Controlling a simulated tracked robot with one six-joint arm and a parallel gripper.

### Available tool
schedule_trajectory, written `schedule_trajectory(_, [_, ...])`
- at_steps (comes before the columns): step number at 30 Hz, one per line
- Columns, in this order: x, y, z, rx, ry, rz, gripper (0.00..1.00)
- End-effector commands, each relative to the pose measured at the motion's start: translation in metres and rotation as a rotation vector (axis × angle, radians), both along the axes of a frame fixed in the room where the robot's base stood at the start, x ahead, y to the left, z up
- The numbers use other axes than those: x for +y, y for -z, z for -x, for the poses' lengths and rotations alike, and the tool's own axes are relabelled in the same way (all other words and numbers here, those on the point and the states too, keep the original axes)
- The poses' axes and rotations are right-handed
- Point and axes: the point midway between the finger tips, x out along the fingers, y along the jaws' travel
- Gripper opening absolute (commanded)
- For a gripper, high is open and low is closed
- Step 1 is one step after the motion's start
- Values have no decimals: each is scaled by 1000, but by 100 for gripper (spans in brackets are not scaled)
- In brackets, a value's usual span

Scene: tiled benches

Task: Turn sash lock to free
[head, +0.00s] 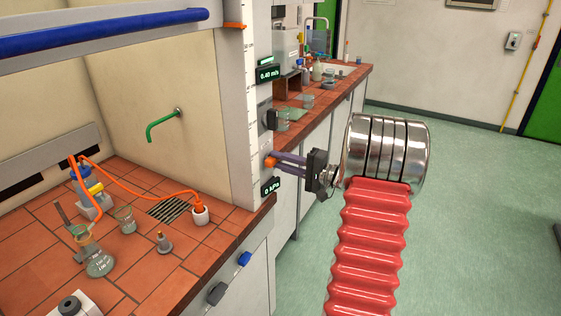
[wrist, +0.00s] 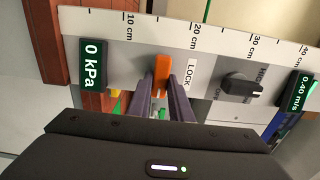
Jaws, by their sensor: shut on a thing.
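The sash lock (wrist: 162,70) is an orange lever on the pale front panel, beside the word LOCK in the wrist view. Its orange end (head: 269,162) also shows at the post of the hood in the head view. My gripper (wrist: 164,88) has purple fingers, one on each side of the lever, and is shut on it. In the head view my gripper (head: 277,160) reaches the post from the right. The lower part of the lever is partly hidden between the fingers. Any label for the free position is not readable.
A black knob (wrist: 238,88) and a 0.40 m/s display (wrist: 300,92) are right of the lock; a 0 kPa display (wrist: 93,64) is left. The blue-barred sash (head: 100,35) is raised above the tiled bench (head: 145,270) with glassware. Green floor (head: 470,210) is open at right.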

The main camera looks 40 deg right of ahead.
Motion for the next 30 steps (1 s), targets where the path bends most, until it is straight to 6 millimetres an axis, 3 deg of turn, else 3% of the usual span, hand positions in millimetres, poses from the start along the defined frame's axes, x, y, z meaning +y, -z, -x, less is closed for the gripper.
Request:
schedule_trajectory(6, [-3,2,1,5,8,-2,0])
schedule_trajectory(7, [-3,3,1,5,7,-2,21])
schedule_trajectory(14, [-1,2,0,3,3,-1,37])
schedule_trajectory(23, [-1,1,2,2,1,0,38])
schedule_trajectory(30, [-9,1,20,1,4,0,38])
